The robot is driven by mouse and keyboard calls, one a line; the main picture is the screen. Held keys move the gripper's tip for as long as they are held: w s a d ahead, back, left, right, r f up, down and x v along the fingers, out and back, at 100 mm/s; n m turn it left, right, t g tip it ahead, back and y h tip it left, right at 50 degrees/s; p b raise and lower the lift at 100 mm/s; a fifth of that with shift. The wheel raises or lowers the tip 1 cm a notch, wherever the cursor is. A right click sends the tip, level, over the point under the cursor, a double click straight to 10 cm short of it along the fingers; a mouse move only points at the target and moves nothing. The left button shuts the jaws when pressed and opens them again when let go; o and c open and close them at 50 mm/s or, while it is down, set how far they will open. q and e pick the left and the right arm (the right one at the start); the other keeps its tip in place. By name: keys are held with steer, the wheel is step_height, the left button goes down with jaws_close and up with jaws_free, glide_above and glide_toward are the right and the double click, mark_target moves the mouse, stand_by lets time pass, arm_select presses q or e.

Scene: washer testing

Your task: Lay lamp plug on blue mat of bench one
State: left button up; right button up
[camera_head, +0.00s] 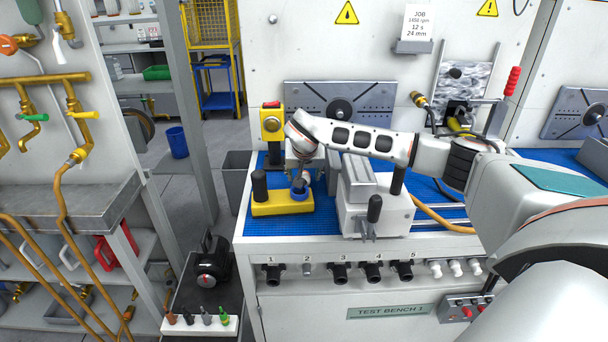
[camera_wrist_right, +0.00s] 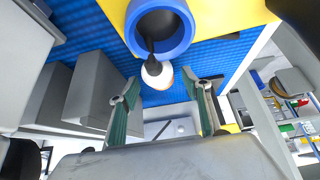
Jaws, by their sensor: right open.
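The blue mat (camera_head: 328,222) covers the top of test bench one; it also shows in the right wrist view (camera_wrist_right: 215,58). The ring is on a yellow block (camera_head: 268,207) at the bench's left front. My right gripper (camera_head: 306,178) is over this block, close to the ring. My left gripper is out of view.
A grey vise-like fixture (camera_head: 372,212) with black handles stands right of the yellow block. A yellow box with a red top (camera_head: 272,122) stands behind. The bench's front edge has numbered connectors (camera_head: 340,270).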

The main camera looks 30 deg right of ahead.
steer(key=v, duration=1.2)
stand_by(0.4)
